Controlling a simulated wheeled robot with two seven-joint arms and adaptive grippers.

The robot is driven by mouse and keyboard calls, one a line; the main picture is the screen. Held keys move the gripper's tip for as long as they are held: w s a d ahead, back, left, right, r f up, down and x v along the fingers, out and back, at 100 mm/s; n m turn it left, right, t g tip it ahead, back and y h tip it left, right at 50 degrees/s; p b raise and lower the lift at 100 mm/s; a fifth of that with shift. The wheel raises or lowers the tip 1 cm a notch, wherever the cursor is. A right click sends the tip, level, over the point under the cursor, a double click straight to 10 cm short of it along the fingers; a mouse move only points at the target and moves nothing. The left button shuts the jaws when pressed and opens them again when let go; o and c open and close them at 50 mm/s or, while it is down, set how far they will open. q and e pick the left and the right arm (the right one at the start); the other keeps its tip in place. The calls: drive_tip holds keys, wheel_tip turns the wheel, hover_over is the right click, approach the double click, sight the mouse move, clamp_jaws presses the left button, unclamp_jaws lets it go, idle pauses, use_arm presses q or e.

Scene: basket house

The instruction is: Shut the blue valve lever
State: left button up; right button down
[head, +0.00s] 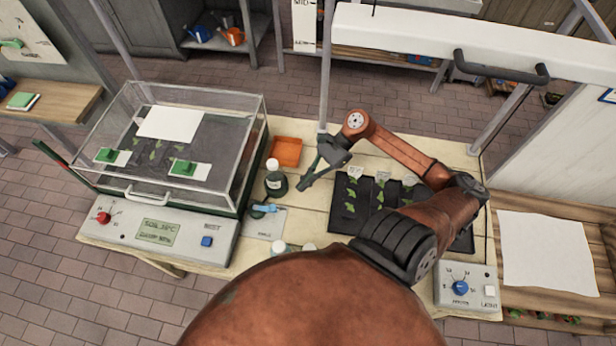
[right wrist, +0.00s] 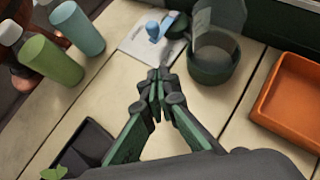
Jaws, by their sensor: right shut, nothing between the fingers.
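The blue valve lever (head: 264,208) sits on a pale plate (head: 262,228) between the glass-walled box and my right arm. In the right wrist view the lever (right wrist: 153,31) stands near the top, its plate (right wrist: 137,47) lying flat on the table. My right gripper (head: 303,186) is shut and empty, to the right of the lever and apart from it in the head view. In the right wrist view the closed fingertips (right wrist: 157,85) are below the lever, with bare table between them. My left gripper is not in view.
The clear box (head: 240,165) rises at the left. A black seedling tray (head: 345,219) lies right. Green (right wrist: 48,60) and teal (right wrist: 77,27) cylinders stand nearby.

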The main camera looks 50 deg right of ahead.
sight(264, 207)
drive_tip(key=x, duration=0.5)
drive_tip(key=shift+w+a+r, duration=0.15)
drive_tip(key=shift+a, duration=0.15)
drive_tip(key=shift+w+a+r+p, duration=0.15)
drive_tip(key=shift+a+p, duration=0.05)
drive_tip(key=shift+a, duration=0.3)
drive_tip(key=shift+w+a+r+p, duration=0.15)
drive_tip(key=shift+a+p, duration=0.05)
drive_tip(key=shift+a, duration=0.3)
drive_tip(key=shift+w+a, duration=0.15)
drive_tip(key=shift+a, duration=0.4)
